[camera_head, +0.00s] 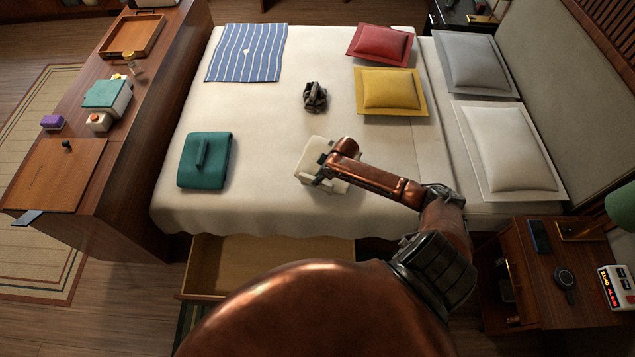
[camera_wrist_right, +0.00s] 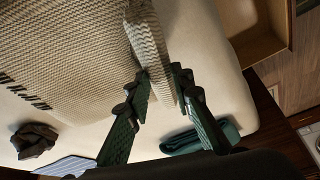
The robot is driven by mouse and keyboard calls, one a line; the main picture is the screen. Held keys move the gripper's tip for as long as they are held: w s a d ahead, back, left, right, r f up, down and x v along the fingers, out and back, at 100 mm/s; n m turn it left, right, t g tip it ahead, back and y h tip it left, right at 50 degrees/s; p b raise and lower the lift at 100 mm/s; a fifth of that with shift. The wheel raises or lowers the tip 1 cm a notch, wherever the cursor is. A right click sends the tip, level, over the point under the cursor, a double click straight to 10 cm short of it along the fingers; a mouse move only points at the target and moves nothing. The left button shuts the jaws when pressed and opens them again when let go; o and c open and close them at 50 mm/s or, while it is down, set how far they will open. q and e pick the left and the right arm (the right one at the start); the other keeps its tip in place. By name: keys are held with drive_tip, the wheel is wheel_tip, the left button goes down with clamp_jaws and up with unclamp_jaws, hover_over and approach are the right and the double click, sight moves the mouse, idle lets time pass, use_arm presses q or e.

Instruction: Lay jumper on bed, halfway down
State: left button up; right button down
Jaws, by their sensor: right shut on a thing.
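The cream knitted jumper (camera_head: 309,166) shows at the near middle of the bed (camera_head: 262,185), partly hidden by my right arm. My right gripper (camera_head: 325,172) is shut on a fold of it. In the right wrist view the ribbed knit of the jumper (camera_wrist_right: 75,50) fills the upper left, and a fold of it stands between the dark green fingers of my right gripper (camera_wrist_right: 160,95). I cannot tell whether the jumper rests on the bed or hangs just above it. My left gripper is not in view.
A folded teal cloth (camera_head: 206,160), a crumpled dark item (camera_head: 315,97) and a striped blue cloth (camera_head: 247,52) lie on the bed. Red (camera_head: 381,43) and yellow (camera_head: 390,90) cushions lie near the pillows. An open drawer (camera_head: 270,250) sticks out below the near edge.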

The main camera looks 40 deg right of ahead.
drive_tip(key=shift+w+d+f, duration=0.2)
drive_tip(key=shift+w+f, duration=0.05)
drive_tip(key=shift+f, duration=0.05)
wheel_tip(320, 180, down, 3)
drive_tip(key=shift+r+b, duration=0.1)
drive_tip(key=shift+b, duration=0.25)
drive_tip(key=c, duration=1.7)
unclamp_jaws()
drive_tip(key=shift+s, duration=0.1)
drive_tip(key=p+v, duration=0.2)
drive_tip(key=v, duration=1)
